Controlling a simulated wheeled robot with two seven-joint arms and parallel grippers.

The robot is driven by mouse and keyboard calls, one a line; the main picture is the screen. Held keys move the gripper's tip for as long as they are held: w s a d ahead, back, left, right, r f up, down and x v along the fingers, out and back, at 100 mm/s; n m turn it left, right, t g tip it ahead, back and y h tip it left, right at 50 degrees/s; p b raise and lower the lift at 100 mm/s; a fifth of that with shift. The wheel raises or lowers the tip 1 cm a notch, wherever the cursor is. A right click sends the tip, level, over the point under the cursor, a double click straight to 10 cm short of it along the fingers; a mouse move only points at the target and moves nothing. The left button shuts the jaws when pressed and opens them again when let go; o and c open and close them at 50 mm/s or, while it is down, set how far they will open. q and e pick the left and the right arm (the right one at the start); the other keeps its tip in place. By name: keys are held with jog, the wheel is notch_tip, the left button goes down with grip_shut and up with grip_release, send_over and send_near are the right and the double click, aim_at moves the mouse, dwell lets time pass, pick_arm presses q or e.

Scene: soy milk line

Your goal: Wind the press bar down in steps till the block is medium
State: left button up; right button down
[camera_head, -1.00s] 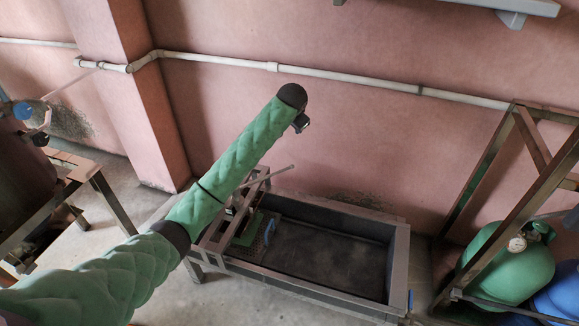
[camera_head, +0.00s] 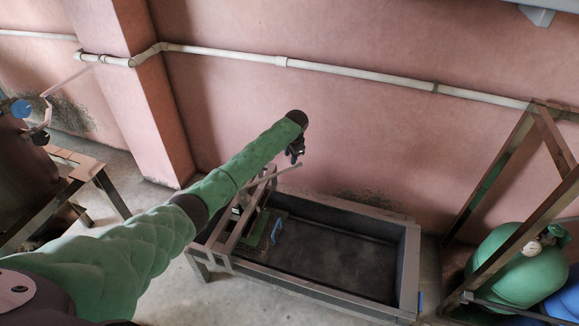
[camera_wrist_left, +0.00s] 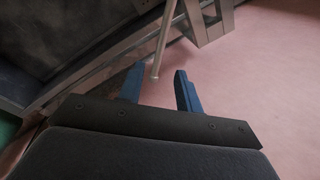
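The press bar (camera_head: 272,175) is a thin grey rod that sticks out to the right above the press frame, at the left end of the trough. In the left wrist view the bar (camera_wrist_left: 164,38) comes down from the top, its end close to the gap between my fingers. My left gripper (camera_head: 295,154) is just above the bar's free end. In the left wrist view its blue fingers (camera_wrist_left: 160,88) are apart with nothing between them. The press (camera_head: 252,225) shows green parts low in the frame. The block cannot be made out. My right gripper is in neither view.
The dark trough (camera_head: 412,262) stands against the pink wall, empty to the right of the press. A metal rack with a green gas cylinder (camera_head: 508,258) stands at the right. A wooden-topped stand (camera_head: 75,165) is at the left. A white pipe (camera_head: 340,70) runs along the wall.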

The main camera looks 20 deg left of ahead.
aim_at(289, 169)
pick_arm(q)
jog(key=shift+w+a+f, duration=0.15)
jog(key=shift+a+f, duration=0.05)
jog(key=shift+f, duration=1.05)
jog(key=shift+w+a+f, duration=0.15)
jog(key=shift+w+f, duration=0.05)
jog(key=shift+f, duration=1.05)
jog(key=shift+w+a+f, duration=0.15)
jog(key=shift+a+f, duration=0.05)
jog(key=shift+f, duration=1.05)
grip_shut()
